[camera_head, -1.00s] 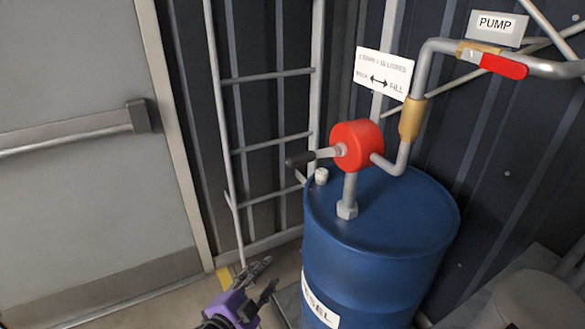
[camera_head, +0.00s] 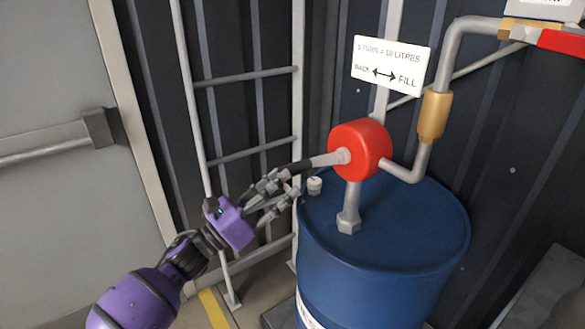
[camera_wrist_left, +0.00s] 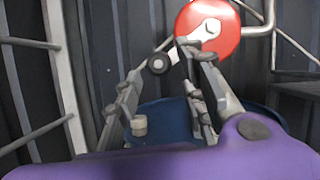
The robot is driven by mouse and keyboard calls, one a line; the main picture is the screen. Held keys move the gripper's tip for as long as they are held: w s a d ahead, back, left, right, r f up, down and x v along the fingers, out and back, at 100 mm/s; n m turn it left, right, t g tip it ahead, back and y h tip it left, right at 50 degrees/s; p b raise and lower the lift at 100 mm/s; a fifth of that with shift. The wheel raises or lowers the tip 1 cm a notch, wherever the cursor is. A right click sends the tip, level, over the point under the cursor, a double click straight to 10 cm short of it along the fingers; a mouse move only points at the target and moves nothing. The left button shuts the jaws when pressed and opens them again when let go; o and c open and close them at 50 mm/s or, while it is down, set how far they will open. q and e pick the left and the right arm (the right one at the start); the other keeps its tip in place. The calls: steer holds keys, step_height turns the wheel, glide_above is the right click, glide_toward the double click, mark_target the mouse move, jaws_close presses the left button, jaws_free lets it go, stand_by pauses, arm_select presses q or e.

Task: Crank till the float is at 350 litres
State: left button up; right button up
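The red crank pump (camera_head: 360,148) stands on a pipe on top of the blue drum (camera_head: 375,235). Its grey crank arm (camera_head: 328,159) points left and ends in a black handle (camera_head: 297,166). My left gripper (camera_head: 283,184) is just left of and below the handle, with its fingers apart. In the left wrist view the handle's round end (camera_wrist_left: 158,63) shows between the fingertips, with no clear grip on it. The red pump also shows there (camera_wrist_left: 208,28). No float or litre scale is in view. My right gripper is not in view.
A sign (camera_head: 390,66) above the pump reads "1 turn = 10 litres", with arrows for back and fill. A white cap (camera_head: 314,186) sits on the drum near my fingers. A ladder (camera_head: 245,153) stands behind. A red valve lever (camera_head: 562,41) is at upper right.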

mark_target(293, 170)
arm_select(q)
steer(key=x, duration=0.4)
steer(key=shift+w+d+r+p, duration=0.2)
steer(key=shift+w+d+p, duration=0.05)
steer(key=shift+p, duration=0.1)
steer(key=shift+w+d, duration=0.1)
steer(key=shift+w, duration=0.05)
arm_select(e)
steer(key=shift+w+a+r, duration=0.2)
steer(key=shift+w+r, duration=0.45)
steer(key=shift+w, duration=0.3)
arm_select(q)
steer(key=c, duration=0.8)
jaws_close()
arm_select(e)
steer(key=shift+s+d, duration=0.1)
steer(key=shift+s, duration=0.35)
